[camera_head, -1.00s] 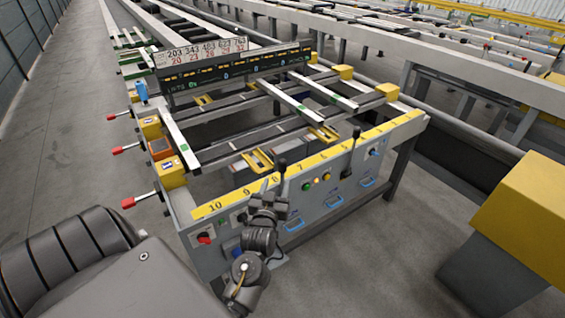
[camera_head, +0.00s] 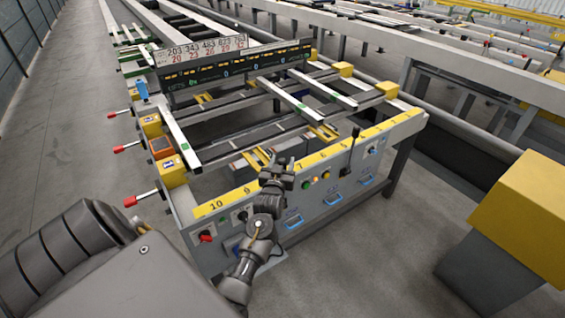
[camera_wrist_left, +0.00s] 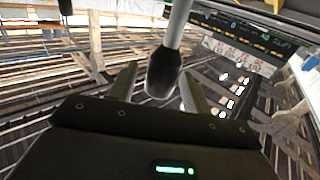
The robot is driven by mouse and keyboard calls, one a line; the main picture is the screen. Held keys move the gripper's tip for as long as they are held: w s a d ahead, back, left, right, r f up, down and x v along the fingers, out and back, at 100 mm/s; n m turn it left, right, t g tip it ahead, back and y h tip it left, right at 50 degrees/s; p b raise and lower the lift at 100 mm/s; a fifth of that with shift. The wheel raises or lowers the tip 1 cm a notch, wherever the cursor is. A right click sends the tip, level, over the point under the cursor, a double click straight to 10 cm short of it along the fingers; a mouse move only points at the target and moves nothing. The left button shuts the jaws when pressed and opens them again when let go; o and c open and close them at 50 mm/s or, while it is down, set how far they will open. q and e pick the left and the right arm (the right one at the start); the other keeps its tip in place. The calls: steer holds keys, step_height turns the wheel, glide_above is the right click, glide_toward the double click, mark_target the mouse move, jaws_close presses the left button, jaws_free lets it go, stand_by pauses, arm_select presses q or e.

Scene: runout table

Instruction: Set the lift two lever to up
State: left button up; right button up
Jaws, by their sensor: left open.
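My left gripper (camera_head: 277,168) is at the front panel of the runout table (camera_head: 330,188). In the left wrist view its two fingers (camera_wrist_left: 158,72) are open, one on each side of a black-knobbed lever (camera_wrist_left: 163,72) with a pale shaft. I cannot tell whether they touch it. In the head view my gripper mostly hides this lever. A second black-knobbed lever (camera_head: 355,133) stands upright further right on the panel. I cannot read which lever is lift two. My right gripper is not in view.
Red-handled levers (camera_head: 131,201) stick out at the table's left end, beside yellow boxes (camera_head: 172,171). A red switch (camera_head: 206,236), lit buttons (camera_head: 306,184) and blue handles (camera_head: 333,198) are on the front panel. A yellow-topped block (camera_head: 525,205) stands at right. Grey floor lies clear in front.

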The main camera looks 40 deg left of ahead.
arm_select(q)
steer(key=shift+c, duration=0.2)
jaws_close()
